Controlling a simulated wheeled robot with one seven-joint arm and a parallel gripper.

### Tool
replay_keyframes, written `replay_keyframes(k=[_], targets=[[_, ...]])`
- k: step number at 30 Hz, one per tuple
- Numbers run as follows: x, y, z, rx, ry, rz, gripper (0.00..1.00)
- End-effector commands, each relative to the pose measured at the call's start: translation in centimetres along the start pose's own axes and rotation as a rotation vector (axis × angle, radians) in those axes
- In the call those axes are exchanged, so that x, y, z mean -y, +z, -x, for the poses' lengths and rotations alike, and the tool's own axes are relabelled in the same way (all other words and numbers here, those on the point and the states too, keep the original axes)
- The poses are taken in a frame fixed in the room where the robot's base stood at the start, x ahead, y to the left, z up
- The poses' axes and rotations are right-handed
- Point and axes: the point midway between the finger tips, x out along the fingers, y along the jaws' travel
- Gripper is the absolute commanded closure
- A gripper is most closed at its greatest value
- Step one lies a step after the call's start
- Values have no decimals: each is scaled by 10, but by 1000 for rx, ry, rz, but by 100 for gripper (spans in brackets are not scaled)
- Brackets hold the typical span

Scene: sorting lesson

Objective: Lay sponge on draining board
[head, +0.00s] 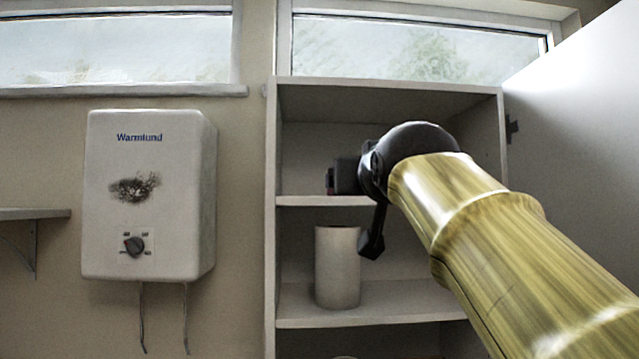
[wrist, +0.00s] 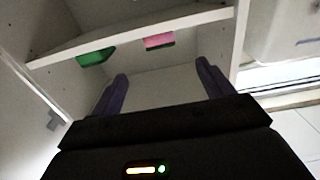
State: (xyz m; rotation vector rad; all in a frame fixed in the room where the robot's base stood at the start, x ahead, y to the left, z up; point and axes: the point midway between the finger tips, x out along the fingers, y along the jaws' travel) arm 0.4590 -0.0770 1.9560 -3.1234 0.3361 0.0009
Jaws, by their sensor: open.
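In the wrist view, which looks upside down, my gripper (wrist: 164,80) is open and empty, its two purple fingers spread wide apart. Beyond the fingertips, two small blocks rest on a cabinet shelf. One is pink with a dark green layer (wrist: 158,41) and looks like a sponge; the other is green (wrist: 95,57), and I cannot tell for sure what it is. The pink one lies between the finger directions, apart from both. In the head view my arm reaches to the open cabinet and hides the blocks. I see no draining board.
The open cabinet (head: 271,220) has side walls and shelves close around my gripper. A pale cylinder (head: 338,268) stands on a lower shelf. A white wall heater (head: 150,195) hangs to the left, and a white panel (head: 590,130) is at the right.

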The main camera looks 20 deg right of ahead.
Motion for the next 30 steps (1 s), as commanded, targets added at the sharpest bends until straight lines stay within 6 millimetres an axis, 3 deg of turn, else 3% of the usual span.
replay_keyframes(k=[21, 23, 26, 29, 30], targets=[[1, 7, -4, 14, -2, 1, 20], [3, 20, -11, 41, -7, 3, 20], [10, 61, -31, 125, -21, 10, 20], [20, 127, -54, 250, -43, 20, 20], [25, 157, -61, 308, -53, 24, 20]])
